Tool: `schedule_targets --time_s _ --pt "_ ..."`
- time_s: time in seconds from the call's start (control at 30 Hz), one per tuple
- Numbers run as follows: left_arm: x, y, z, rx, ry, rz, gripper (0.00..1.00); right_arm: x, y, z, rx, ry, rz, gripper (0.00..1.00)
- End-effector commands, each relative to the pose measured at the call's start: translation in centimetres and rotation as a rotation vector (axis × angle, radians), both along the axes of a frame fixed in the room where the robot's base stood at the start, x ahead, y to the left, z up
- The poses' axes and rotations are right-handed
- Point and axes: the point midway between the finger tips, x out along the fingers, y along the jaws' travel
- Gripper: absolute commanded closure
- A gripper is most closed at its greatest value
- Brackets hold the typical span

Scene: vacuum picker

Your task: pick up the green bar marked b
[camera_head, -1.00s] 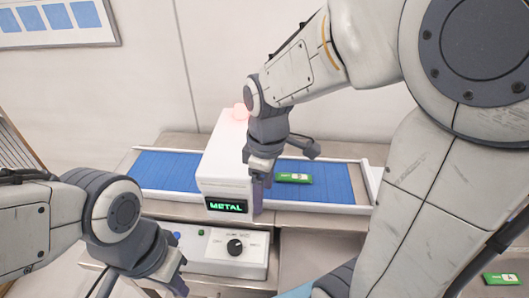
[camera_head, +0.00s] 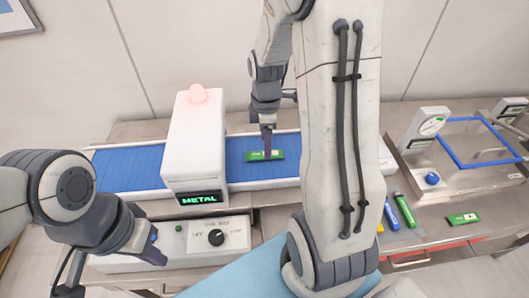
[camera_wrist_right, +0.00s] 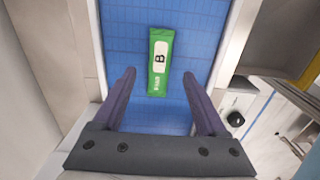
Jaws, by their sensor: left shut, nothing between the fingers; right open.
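The green bar marked B (camera_head: 278,156) lies flat on the blue conveyor belt, just right of the white machine that reads METAL. In the right wrist view the bar (camera_wrist_right: 157,83) shows its white label with a black B, lengthwise between and beyond my fingertips. My right gripper (camera_head: 267,152) is open above the bar, pointing down; in the right wrist view its two fingers (camera_wrist_right: 159,76) stand either side of the bar's near end, with nothing held. My left gripper (camera_head: 158,250) is shut and empty, low at the left in front of the control box.
The white METAL machine (camera_head: 197,150) with a lit red lamp spans the belt (camera_head: 130,168). A control box with a knob (camera_head: 172,243) stands in front. On the right bench are a scale-like device (camera_head: 428,125), blue and green tubes (camera_head: 404,210), and another green packet (camera_head: 452,220).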

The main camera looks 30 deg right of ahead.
Motion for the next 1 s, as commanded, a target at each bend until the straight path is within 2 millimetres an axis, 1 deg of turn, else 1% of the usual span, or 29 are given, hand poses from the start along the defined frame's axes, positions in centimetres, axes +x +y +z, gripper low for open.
schedule_targets --time_s 0.03,0.2,0.3,0.5,0.53,0.57,0.6,0.67,0.7,0.73,1.0 --pt "0.0 0.0 0.7 0.0 0.0 0.0 1.0 0.0 0.1 -0.5 0.003 0.008 0.0 0.25" --pt "0.0 0.0 1.0 0.0 0.0 0.001 1.0 0.1 0.0 -2.8 0.001 0.004 -0.002 0.25" --pt "0.0 0.0 1.1 0.0 0.0 0.001 1.0 0.1 -0.1 -3.4 0.001 0.002 -0.003 0.25" --pt "0.0 0.0 1.0 0.0 0.0 0.001 1.0 0.1 -0.2 -3.5 0.0 0.0 -0.005 0.25" --pt "0.0 0.0 1.0 0.0 0.0 0.001 1.0 0.1 -0.2 -3.5 0.0 0.0 -0.005 0.29" --pt "0.0 0.0 1.0 0.0 0.0 0.001 1.0 0.1 -0.2 -3.5 0.0 0.0 -0.005 0.4" --pt "0.0 0.0 1.0 0.0 0.0 0.001 1.0 0.1 -0.2 -3.5 0.0 0.0 -0.005 0.56" --pt "0.0 0.0 1.0 0.0 0.0 0.001 1.0 0.1 -0.2 -3.5 0.0 0.0 -0.005 0.79" --pt "0.0 0.0 1.0 0.0 0.0 0.001 1.0 0.1 -0.2 -3.5 0.0 0.0 -0.005 0.94" --pt "0.0 0.0 1.0 0.0 0.0 0.001 1.0 0.1 -0.2 -3.5 0.0 0.0 -0.005 1.0" --pt "0.0 0.0 1.0 0.0 0.0 0.001 1.0 0.1 -0.2 -3.4 0.0 0.0 -0.005 1.0"
